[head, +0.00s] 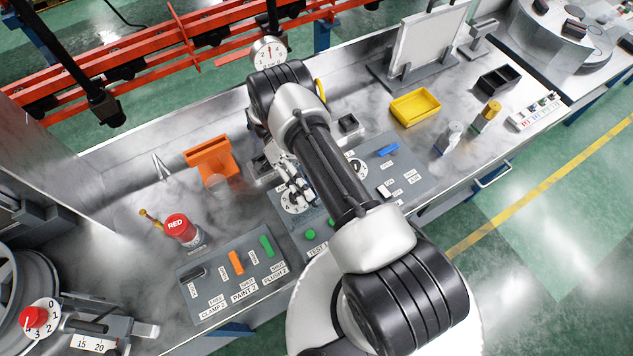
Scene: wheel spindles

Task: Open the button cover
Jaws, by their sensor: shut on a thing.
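My gripper (291,187) is low over the grey control panel, above a white numbered dial (297,204). Its fingers look closed together on something small that they mostly hide, and I cannot make out what it is. I cannot clearly pick out the button cover. A grey housing with a dark top (262,166) stands just left of my gripper, partly behind it. My arm hides the middle of the panel.
An orange holder (212,157) stands behind. A yellow tray (415,106) and a whiteboard stand (425,45) are at the right.

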